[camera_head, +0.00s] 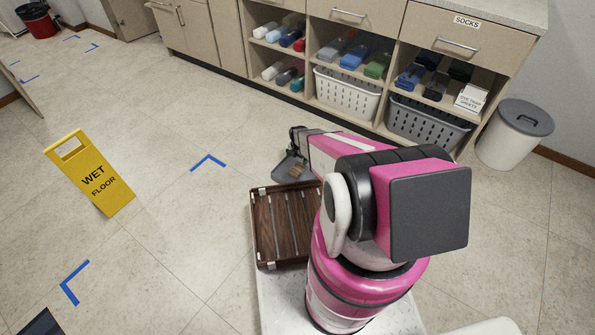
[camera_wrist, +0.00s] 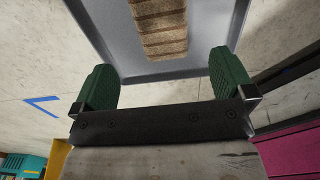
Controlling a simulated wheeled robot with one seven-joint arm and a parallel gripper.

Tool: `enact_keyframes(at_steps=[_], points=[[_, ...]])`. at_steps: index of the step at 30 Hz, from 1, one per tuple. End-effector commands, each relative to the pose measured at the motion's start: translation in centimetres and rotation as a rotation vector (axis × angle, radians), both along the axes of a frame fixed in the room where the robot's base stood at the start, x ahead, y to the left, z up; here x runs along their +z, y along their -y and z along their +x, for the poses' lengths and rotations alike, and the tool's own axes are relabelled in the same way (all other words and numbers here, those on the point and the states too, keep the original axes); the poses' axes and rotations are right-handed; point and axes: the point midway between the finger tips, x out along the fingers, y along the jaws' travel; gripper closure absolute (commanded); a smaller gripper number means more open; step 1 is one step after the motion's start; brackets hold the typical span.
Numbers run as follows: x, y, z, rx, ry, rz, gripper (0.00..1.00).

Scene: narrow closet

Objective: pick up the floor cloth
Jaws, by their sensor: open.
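A brown, ribbed, cloth-like strip (camera_wrist: 160,28) lies on a grey, rimmed tray or pan (camera_wrist: 105,32) in the wrist view. It may be the floor cloth, but I cannot tell for sure. My gripper (camera_wrist: 165,85) is open, with its two green pads apart on either side below the strip in the picture. The pads overlap the near rim of the grey pan, and nothing shows gripped between them. In the head view the grey pan (camera_head: 287,167) and a small brown patch (camera_head: 297,171) show beneath my gripper, partly hidden by my arm.
A dark slatted wooden tray (camera_head: 285,225) sits beside my arm. Cabinets with a white basket (camera_head: 347,93) and a grey basket (camera_head: 428,124) line the back; a lidded bin (camera_head: 515,133) is at right. Floor at left is mostly clear.

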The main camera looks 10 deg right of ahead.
Motion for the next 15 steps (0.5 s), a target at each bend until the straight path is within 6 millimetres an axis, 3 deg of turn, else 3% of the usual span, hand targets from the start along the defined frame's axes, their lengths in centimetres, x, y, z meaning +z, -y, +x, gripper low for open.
enact_keyframes(at_steps=[6, 15], points=[[-3.3, 0.0, 0.1, -0.002, -0.001, 0.000, 0.00], [-5.6, 0.0, -0.2, -0.003, -0.001, 0.000, 0.00]])
